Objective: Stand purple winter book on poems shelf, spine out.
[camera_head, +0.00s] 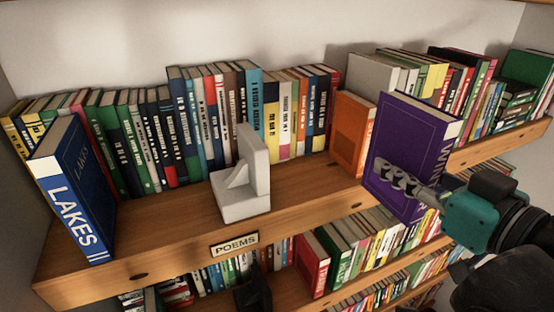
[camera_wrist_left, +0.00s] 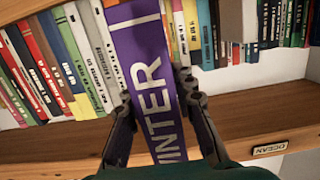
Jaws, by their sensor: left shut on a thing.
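The purple winter book (camera_head: 408,135) is upright and slightly tilted in the head view, in front of the shelf's right part. Its spine, lettered WINTER, faces the left wrist camera (camera_wrist_left: 150,75). My left gripper (camera_head: 400,182) is shut on the book, a finger on each cover; its arm enters from the right of the head view. The poems shelf (camera_head: 160,259) carries a POEMS label (camera_head: 233,243) on its front edge. On it, a blue LAKES book (camera_head: 72,190) stands at the left end, spine out, and a white bookend (camera_head: 243,190) stands mid-shelf. My right gripper is not in view.
A row of books (camera_head: 150,140) fills the back of the shelf. Bare board lies between the LAKES book and the bookend, and right of the bookend up to an orange book (camera_head: 352,130). Lower shelves hold more books.

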